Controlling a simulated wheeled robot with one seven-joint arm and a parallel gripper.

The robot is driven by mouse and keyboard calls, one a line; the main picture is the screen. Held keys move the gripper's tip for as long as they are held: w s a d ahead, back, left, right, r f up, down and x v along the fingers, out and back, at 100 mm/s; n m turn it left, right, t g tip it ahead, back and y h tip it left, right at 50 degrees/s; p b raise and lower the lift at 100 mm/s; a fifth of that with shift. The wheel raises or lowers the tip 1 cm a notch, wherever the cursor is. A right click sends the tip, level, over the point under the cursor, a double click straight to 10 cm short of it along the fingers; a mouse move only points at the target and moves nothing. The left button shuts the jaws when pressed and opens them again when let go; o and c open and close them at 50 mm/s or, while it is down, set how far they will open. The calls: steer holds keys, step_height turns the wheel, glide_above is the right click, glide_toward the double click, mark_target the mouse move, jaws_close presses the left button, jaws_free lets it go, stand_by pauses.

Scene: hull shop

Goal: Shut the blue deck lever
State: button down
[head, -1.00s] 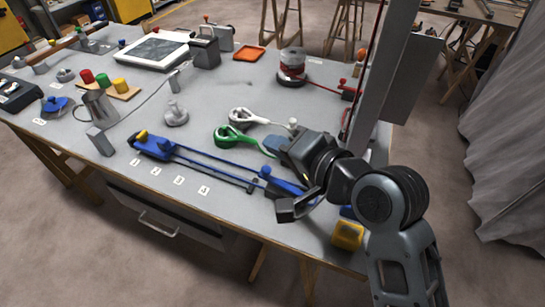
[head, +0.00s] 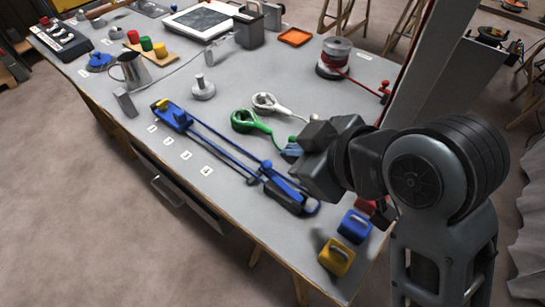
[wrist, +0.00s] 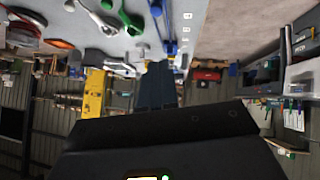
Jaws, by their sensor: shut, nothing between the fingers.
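The blue deck lever (head: 285,194) is at the near right end of a long blue rail assembly (head: 218,150) on the grey bench. It has a dark grip and seems to lie low along the rails. A blue knob stands beside it. My gripper (head: 290,152) is above the bench, up and right of the lever in the head view and apart from it. Its fingers are together and empty; they also show in the wrist view (wrist: 157,85). The wrist view shows part of the blue rails (wrist: 168,30), but I cannot make out the lever there.
Green-handled (head: 245,122) and white-handled (head: 268,102) items lie behind the rails. Blue (head: 355,226) and yellow (head: 337,256) padlock-like blocks sit by the near right edge. A red spool (head: 335,60) and a grey post stand farther back. Bench around the labels is clear.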

glide_above(271, 179)
step_height(271, 179, down, 7)
steer(key=shift+f+p, duration=0.45)
steer(key=shift+f, duration=1.4)
